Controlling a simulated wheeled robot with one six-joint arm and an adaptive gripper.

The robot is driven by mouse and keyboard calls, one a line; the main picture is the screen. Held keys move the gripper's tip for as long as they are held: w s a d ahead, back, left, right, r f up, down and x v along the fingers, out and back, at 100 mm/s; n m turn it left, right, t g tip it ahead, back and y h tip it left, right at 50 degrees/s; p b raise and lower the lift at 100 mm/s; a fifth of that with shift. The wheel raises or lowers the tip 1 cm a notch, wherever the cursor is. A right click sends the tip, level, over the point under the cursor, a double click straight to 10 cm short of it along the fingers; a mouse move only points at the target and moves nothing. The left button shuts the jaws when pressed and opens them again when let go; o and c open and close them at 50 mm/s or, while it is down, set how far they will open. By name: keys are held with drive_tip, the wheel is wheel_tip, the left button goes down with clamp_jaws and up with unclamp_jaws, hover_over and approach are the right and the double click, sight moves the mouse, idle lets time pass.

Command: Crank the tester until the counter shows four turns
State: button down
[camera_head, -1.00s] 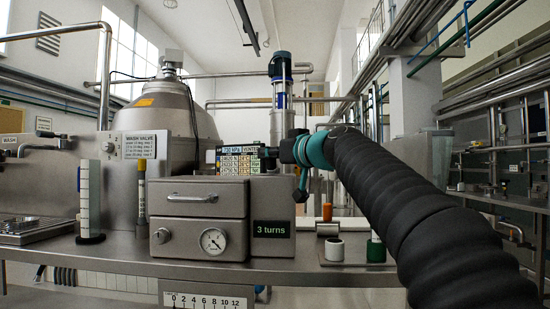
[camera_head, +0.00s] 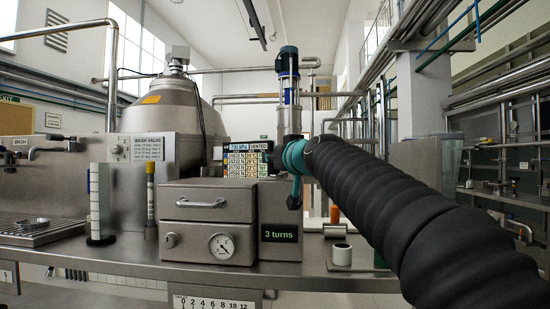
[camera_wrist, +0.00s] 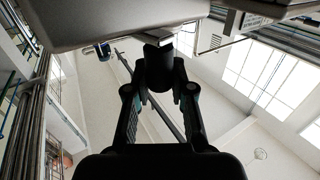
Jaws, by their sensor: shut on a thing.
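The tester (camera_head: 207,198) is a steel box with a front handle and a round gauge. Its counter (camera_head: 279,233) reads "3 turns" in green on the box's right part. My gripper (camera_head: 294,192) is at the right end of the tester, partly hidden by its own teal wrist and my dark arm. In the wrist view, my gripper (camera_wrist: 158,92) is shut on a dark upright crank grip (camera_wrist: 158,66), with a small metal piece (camera_wrist: 158,40) at its far end. The rest of the crank is hidden in the head view.
A panel with coloured labels (camera_head: 247,160) is behind. The bench front (camera_head: 130,268) is clear.

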drive_tip(key=c, duration=1)
unclamp_jaws()
drive_tip(key=v, duration=1.2)
drive_tip(key=shift+f, duration=0.1)
